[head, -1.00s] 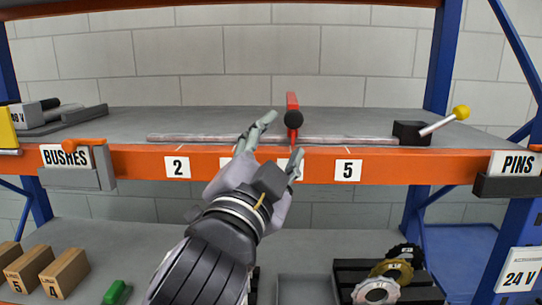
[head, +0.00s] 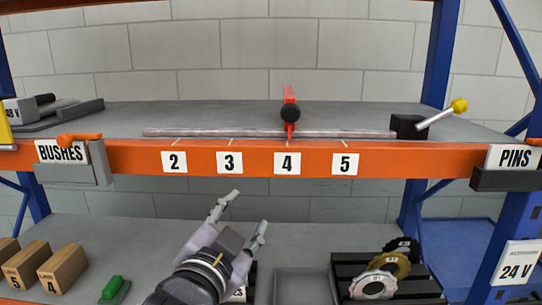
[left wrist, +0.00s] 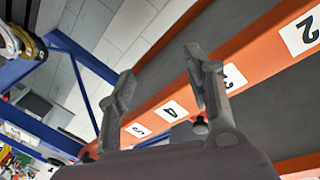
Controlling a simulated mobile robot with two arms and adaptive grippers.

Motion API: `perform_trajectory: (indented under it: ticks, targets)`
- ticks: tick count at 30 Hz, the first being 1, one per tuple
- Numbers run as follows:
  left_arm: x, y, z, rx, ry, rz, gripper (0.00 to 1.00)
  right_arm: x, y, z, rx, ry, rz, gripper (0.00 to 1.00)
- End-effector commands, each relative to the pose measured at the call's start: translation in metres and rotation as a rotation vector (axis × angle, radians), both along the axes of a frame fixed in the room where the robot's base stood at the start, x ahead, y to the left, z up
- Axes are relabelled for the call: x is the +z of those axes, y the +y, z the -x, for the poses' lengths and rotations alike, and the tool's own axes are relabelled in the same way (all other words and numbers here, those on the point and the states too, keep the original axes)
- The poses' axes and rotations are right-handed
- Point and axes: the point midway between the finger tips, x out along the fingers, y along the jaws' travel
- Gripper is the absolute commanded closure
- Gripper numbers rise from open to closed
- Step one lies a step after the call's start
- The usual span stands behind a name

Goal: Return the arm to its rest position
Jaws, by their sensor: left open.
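My left gripper (head: 249,209) is open and empty. In the head view it is below the orange shelf beam (head: 205,160), in front of the lower shelf, with its fingers pointing up and to the right. In the left wrist view the two spread fingers (left wrist: 158,62) have nothing between them, and the beam with its number labels lies beyond them. My right gripper is not in view.
A black block with a yellow-knobbed lever (head: 436,115) stands at the rail's right end. BUSHES (head: 75,168) and PINS (head: 505,178) bins hang at the beam. Below are boxes (head: 62,270), a green item (head: 114,290), a grey tray (head: 302,272) and gears (head: 374,286).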

Motion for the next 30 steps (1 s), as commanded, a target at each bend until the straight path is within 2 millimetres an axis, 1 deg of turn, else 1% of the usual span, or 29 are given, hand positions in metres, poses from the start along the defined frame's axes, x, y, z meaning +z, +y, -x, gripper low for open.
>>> perform_trajectory:
  ticks: [1,2,3,5,6,8,9,11,12,14,15,18,21,24,29,30]
  targets:
    - [-0.038,0.011,-0.001,0.02,0.098,0.026,0.53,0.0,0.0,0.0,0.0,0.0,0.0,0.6]
    - [-0.057,0.017,-0.001,0.033,0.149,0.04,0.53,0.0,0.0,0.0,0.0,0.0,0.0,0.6]
    - [-0.083,0.025,0.001,0.048,0.217,0.06,0.53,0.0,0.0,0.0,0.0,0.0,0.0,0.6]
    - [-0.121,0.037,0.007,0.076,0.315,0.088,0.53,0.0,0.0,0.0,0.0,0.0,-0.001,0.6]
    - [-0.146,0.046,0.013,0.095,0.38,0.106,0.53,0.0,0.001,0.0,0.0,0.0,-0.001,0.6]
    - [-0.184,0.058,0.026,0.126,0.478,0.129,0.53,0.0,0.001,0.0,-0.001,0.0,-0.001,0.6]
    - [-0.208,0.066,0.036,0.149,0.542,0.144,0.53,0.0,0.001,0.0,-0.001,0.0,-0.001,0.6]
    - [-0.244,0.078,0.054,0.184,0.639,0.164,0.53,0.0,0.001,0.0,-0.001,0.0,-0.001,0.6]
    - [-0.266,0.086,0.068,0.209,0.702,0.176,0.53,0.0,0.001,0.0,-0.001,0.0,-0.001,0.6]
    - [-0.297,0.098,0.091,0.247,0.792,0.192,0.53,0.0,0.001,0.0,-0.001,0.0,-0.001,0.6]
    - [-0.314,0.105,0.106,0.27,0.846,0.2,0.53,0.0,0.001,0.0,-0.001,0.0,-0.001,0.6]
    - [-0.349,0.12,0.141,0.323,0.959,0.216,0.53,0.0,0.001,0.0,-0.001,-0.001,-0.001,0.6]
    - [-0.374,0.132,0.173,0.368,1.05,0.224,0.53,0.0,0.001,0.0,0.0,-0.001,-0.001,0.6]
    - [-0.394,0.142,0.203,0.411,1.131,0.23,0.53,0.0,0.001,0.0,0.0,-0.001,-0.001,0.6]
    - [-0.419,0.158,0.25,0.476,1.246,0.232,0.53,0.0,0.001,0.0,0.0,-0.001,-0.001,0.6]
    - [-0.429,0.158,0.248,0.478,1.252,0.232,0.53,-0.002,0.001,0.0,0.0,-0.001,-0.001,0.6]
